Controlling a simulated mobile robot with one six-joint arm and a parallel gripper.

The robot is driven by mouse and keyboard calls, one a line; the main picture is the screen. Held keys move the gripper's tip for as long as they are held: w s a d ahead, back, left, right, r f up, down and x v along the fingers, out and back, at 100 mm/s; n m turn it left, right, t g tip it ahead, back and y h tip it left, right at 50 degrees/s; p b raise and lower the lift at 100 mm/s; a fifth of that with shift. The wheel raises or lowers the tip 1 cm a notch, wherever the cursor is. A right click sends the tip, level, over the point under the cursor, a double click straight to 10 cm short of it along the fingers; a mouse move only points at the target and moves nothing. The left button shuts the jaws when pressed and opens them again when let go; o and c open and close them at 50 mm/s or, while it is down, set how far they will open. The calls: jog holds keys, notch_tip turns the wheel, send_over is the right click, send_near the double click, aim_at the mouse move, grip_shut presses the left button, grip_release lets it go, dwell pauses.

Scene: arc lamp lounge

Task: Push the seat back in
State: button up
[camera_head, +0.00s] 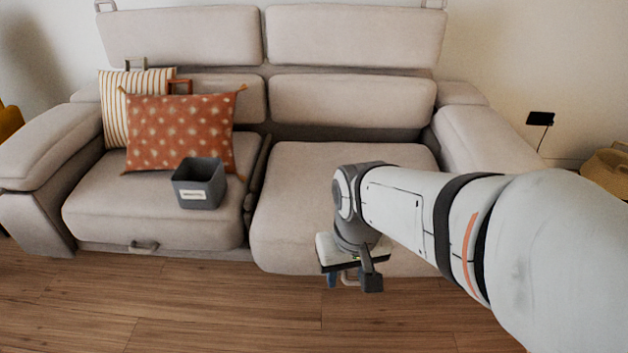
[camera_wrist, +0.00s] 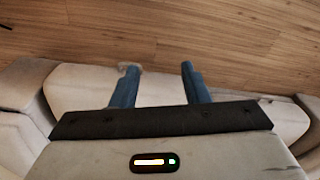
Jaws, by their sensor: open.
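The beige sofa has two seats. The right seat (camera_head: 318,195) sticks out farther to the front than the left seat (camera_head: 100,210). My gripper (camera_head: 350,281) points down at the front edge of the right seat. It is open, with two blue fingers apart in the wrist view (camera_wrist: 158,75). A small pale handle (camera_wrist: 132,67) shows at the tip of the left finger there, on the seat's front side. I cannot tell whether the finger touches it. My arm hides part of the seat's right side and front in the head view.
A dark grey bin (camera_head: 200,184) stands on the left seat, beside an orange dotted cushion (camera_head: 180,130) and a striped cushion (camera_head: 115,110). The left seat has a front handle (camera_head: 144,246). The visible wooden floor (camera_head: 200,310) in front is clear.

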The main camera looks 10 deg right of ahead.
jog(key=w+a+f+m+g+y+b, duration=0.2)
jog(key=w+a+f+m+g+y, duration=0.3)
jog(key=f+m+y, duration=0.7)
jog(key=w+d+f+m+t+y+b, duration=0.1)
jog(key=w+f+m+t, duration=0.4)
jog(key=m, duration=0.4)
jog(key=w+d+f+m+t+y, duration=0.2)
jog(key=w+f+m+t, duration=0.1)
jog(key=w+m, duration=0.5)
jog(key=w+d+f+m+t+h+b, duration=0.1)
jog(key=w+d+f+m+t+h, duration=0.1)
jog(key=d+f+m+t, duration=0.4)
jog(key=w+d+f+m+t+h, duration=0.3)
jog(key=d+f+m, duration=0.1)
jog(key=f+m, duration=0.35)
jog(key=s+d+f+m+t+h+b, duration=0.1)
jog(key=s+d+f+m+t+h, duration=0.25)
jog(key=d+f+m+h, duration=0.7)
jog(key=w+f, duration=0.1)
jog(key=w, duration=0.1)
jog(key=w+a+f+y+b, duration=0.1)
jog(key=w, duration=0.1)
jog(key=w+a+f+g+y+b, duration=0.1)
jog(key=w, duration=0.2)
jog(key=shift+a+f+y, duration=0.2)
jog(key=shift+f+y, duration=0.05)
jog(key=shift+f, duration=0.1)
jog(key=shift+c, duration=0.5)
